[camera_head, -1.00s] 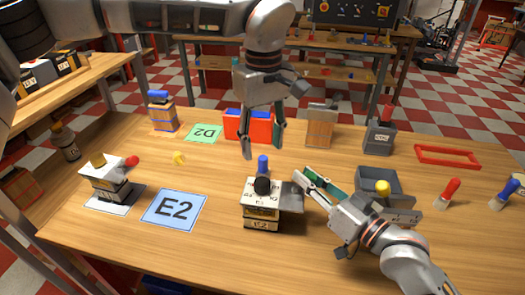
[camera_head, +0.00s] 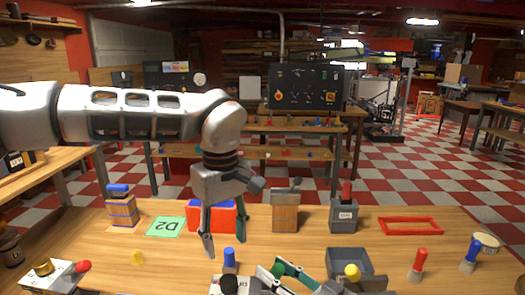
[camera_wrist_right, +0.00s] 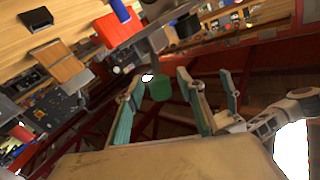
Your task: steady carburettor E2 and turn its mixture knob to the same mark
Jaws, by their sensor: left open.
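A carburettor (camera_head: 214,287) with a blue post (camera_head: 230,259) and a black knob (camera_head: 228,284) shows at the bottom edge of the head view. Its lower body and label are cut off. My left gripper (camera_head: 225,246) is open and points down, with its fingertips just above or behind the blue post; contact is not visible. My right gripper (camera_head: 283,278) is low beside the carburettor's right side. In the right wrist view its green-padded fingers (camera_wrist_right: 158,118) stand apart, and a pale surface fills the bottom. I cannot tell whether they grip anything.
A second carburettor with a red knob (camera_head: 83,266) is at lower left. A green D2 card (camera_head: 166,227), a red-and-blue box (camera_head: 198,215), a wooden block (camera_head: 285,215) and a grey block (camera_head: 344,216) stand behind. A grey bin (camera_head: 348,258) and red frame (camera_head: 410,226) lie right.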

